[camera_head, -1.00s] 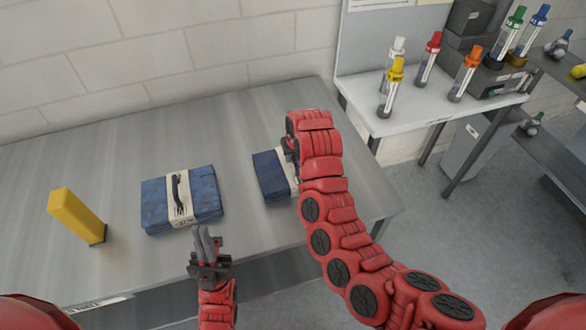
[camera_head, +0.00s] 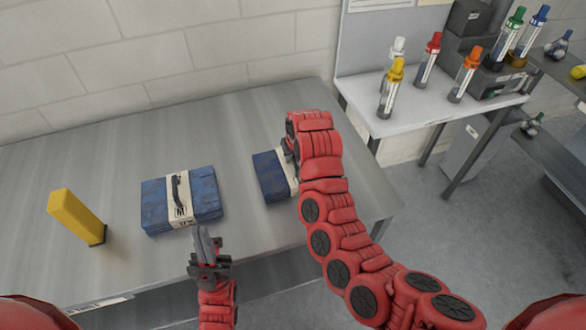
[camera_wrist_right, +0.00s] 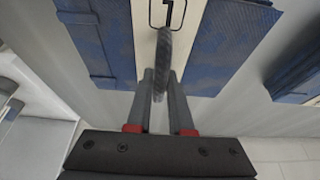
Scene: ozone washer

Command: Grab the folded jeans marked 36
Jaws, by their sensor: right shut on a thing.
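Two bundles of folded blue jeans with pale paper bands and dark handles lie on the metal table. The left bundle (camera_head: 152,204) is fully in view. The right bundle (camera_head: 267,174) is partly hidden behind my right arm. My right gripper (camera_wrist_right: 159,88) is shut on the dark handle (camera_wrist_right: 162,62) of the right bundle (camera_wrist_right: 222,45). The bundle still appears to rest on the table. Its band shows a boxed mark, cut off by the picture edge, so I cannot read the number. My left gripper (camera_head: 203,240) is beside the table's front edge, apart from the left bundle; its jaw opening is unclear.
A yellow block (camera_head: 76,216) stands at the left of the metal table (camera_head: 110,160). A white side table (camera_head: 440,112) at the right holds several capped bottles. A wall bounds the back. The table behind the bundles is clear.

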